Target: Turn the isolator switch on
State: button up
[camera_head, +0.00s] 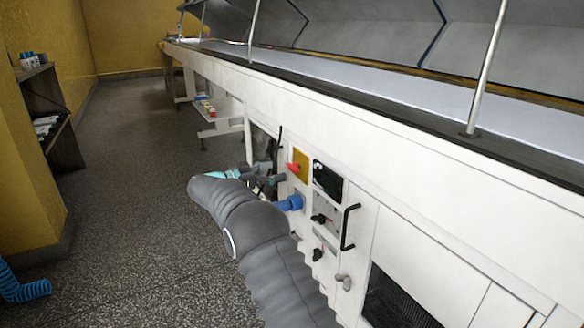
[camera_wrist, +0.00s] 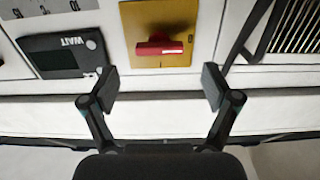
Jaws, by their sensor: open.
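The isolator switch is a red handle (camera_wrist: 160,48) on a yellow plate (camera_wrist: 172,17) on the white machine front. In the wrist view the handle lies crosswise, at top centre. In the head view the red handle (camera_head: 294,168) and yellow plate (camera_head: 301,158) show just beyond my arm. My gripper (camera_wrist: 160,88) is open and empty, its two fingers spread to either side and lower in the picture than the handle, apart from it. In the head view my gripper (camera_head: 268,178) is partly hidden by my arm, close to the panel.
A dark display (camera_wrist: 62,55) reading "WAIT" sits left of the plate in the wrist view. A dark vent (camera_wrist: 297,25) is at right. Black knobs (camera_head: 319,218) and a black bar handle (camera_head: 349,227) protrude from the panel. The aisle floor (camera_head: 130,150) at left is clear.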

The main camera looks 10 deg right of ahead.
aim_at(289, 167)
jog(key=x, duration=0.6)
jog(key=c, duration=1.2)
jog(key=shift+o, duration=0.2)
